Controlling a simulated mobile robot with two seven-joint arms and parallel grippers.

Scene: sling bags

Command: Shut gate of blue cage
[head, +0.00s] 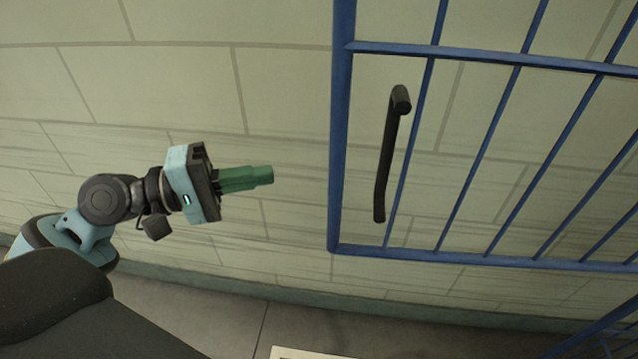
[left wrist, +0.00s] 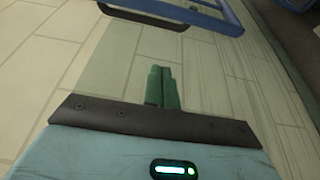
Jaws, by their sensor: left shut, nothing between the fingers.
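The blue barred gate (head: 341,150) fills the right half of the head view. Its near vertical edge post stands at the middle, and thin bars run to the right. A black handle (head: 385,165) is fixed beside that post. My left gripper (head: 268,175), with green fingers, is shut and empty, to the left of the post and apart from it. In the left wrist view the green fingers (left wrist: 161,85) lie together, and the blue gate edge (left wrist: 205,14) and black handle (left wrist: 150,16) show at the top. My right gripper is not in view.
A pale tiled wall (head: 200,90) stands behind the gate and my arm. Grey floor (head: 220,315) shows at the bottom, with a pale flat thing (head: 300,353) at its lower edge. More blue bars (head: 600,330) show at the bottom right.

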